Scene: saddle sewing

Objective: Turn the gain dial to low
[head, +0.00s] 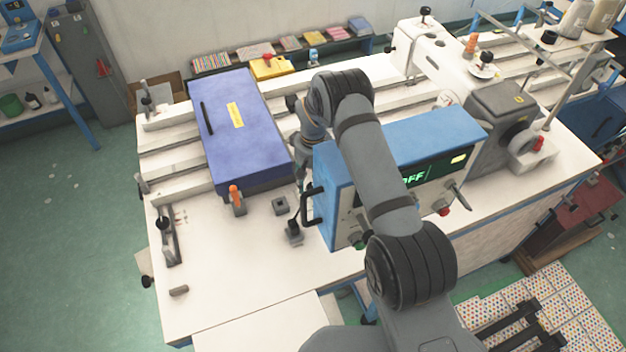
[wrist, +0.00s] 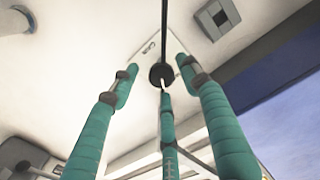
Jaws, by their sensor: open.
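The wrist view shows a round black knob (wrist: 162,74) with a pale pointer-like strip, by a light plate with small dark lettering that I cannot read. I cannot tell for sure that it is the gain dial. My gripper (wrist: 158,82) is open, its teal fingers spread around the knob in the picture; I see no clear contact. In the head view my gripper (head: 302,172) is small, between the purple case and the blue control box (head: 335,190), partly hidden by my arm. The box's green display (head: 413,179) reads "OFF".
A purple-blue case (head: 240,135) lies left of my gripper. A black handle (head: 309,206) juts from the blue box. A black-topped small fixture (head: 294,230), a square grey block (head: 280,205) and an orange-topped piece (head: 236,197) stand nearby. The table's front left is mostly clear.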

